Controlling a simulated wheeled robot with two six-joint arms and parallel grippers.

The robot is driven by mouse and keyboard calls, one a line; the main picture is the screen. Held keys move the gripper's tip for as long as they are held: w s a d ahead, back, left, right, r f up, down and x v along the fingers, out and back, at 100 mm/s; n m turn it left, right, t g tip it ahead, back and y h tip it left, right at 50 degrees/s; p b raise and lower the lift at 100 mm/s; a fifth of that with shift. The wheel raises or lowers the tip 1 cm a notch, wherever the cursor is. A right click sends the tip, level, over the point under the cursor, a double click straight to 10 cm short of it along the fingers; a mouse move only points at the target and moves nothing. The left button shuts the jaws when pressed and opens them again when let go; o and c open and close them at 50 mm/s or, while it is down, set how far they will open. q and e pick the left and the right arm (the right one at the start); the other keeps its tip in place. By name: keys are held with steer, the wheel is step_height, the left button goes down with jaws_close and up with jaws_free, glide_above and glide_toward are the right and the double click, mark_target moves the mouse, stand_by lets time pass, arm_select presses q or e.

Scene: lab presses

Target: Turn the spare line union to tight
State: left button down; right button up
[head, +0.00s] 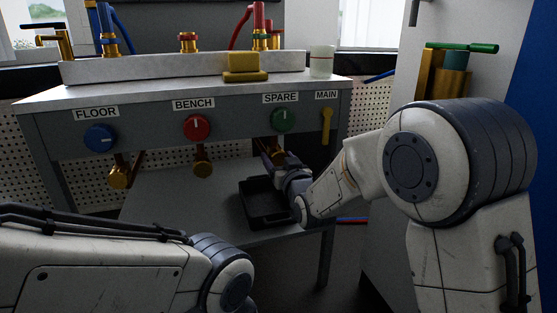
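The spare line union (278,149) is a brass fitting under the bench front, below the green SPARE knob (284,120). Only part of it shows, because my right gripper (270,156) is up at it from below and in front. The dark fingers are small and partly overlap the brass, so I cannot tell whether they are closed on it or only beside it. My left arm lies across the lower left, and its gripper is not visible.
A blue FLOOR knob (101,138), red BENCH knob (197,127) and yellow MAIN lever (326,126) share the panel. Brass fittings hang below FLOOR (119,176) and BENCH (203,168). A black tray (247,207) sits on the lower shelf (165,208), under my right wrist.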

jaws_close()
steer(key=shift+m, duration=0.7)
steer(key=shift+o, duration=2.2)
jaws_free()
steer(key=shift+s, duration=0.15)
steer(key=shift+s+d+r+p, duration=0.15)
steer(key=shift+s+p, duration=0.15)
steer(key=shift+p, duration=0.15)
steer(key=p+v, duration=0.3)
steer(key=v, duration=0.6)
steer(key=shift+s+p, duration=0.3)
steer(key=shift+p, duration=0.05)
